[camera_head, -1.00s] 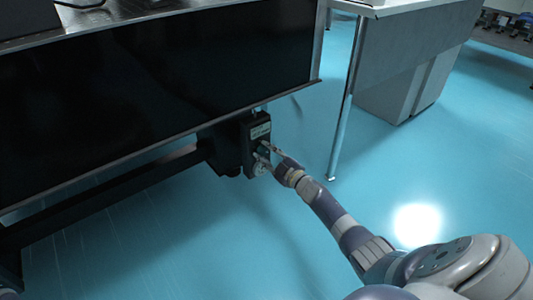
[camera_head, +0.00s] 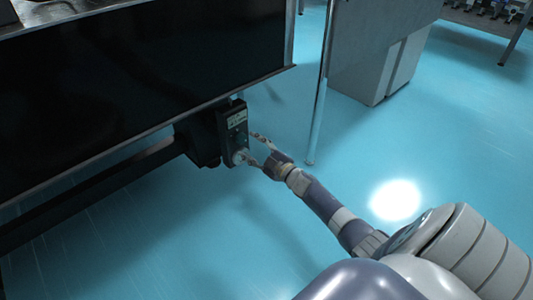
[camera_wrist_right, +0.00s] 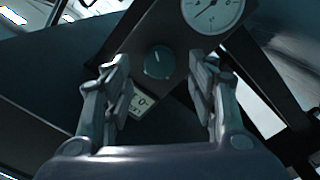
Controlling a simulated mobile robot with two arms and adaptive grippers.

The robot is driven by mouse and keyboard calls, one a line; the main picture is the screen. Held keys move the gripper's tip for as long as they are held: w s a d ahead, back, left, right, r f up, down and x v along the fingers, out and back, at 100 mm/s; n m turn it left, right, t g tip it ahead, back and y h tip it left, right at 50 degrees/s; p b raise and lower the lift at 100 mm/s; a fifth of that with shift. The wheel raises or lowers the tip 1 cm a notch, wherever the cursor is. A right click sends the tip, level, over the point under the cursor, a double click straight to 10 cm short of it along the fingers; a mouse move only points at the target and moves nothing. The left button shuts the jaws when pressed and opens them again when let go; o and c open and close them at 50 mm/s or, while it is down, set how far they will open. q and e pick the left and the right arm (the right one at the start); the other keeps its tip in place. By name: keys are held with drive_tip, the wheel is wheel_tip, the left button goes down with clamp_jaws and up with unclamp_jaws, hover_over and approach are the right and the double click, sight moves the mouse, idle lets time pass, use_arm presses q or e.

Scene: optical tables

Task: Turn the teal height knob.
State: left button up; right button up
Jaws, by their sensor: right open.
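The teal height knob (camera_wrist_right: 159,62) is a small round dark-teal dial with a pointer mark on a dark control box (camera_head: 232,133) under the table edge. In the right wrist view it lies between and beyond the two fingertips of my right gripper (camera_wrist_right: 160,75). In the head view the knob is too small to make out clearly. My right gripper (camera_head: 258,147) is open in front of the box, with empty space between its fingers. One finger looks close to the gauge in the head view; I cannot tell if it touches. My left gripper is not in view.
A round white gauge (camera_wrist_right: 212,12) sits on the same box, beside the knob. A small label display (camera_wrist_right: 142,104) shows partly behind a finger. The black-sided optical table (camera_head: 150,70) overhangs the box. A grey cabinet (camera_head: 380,70) stands at the back right. Blue floor is clear on the right.

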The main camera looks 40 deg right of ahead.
drive_tip(key=s, duration=0.7)
drive_tip(key=shift+s+d, duration=0.3)
drive_tip(key=shift+s, duration=0.1)
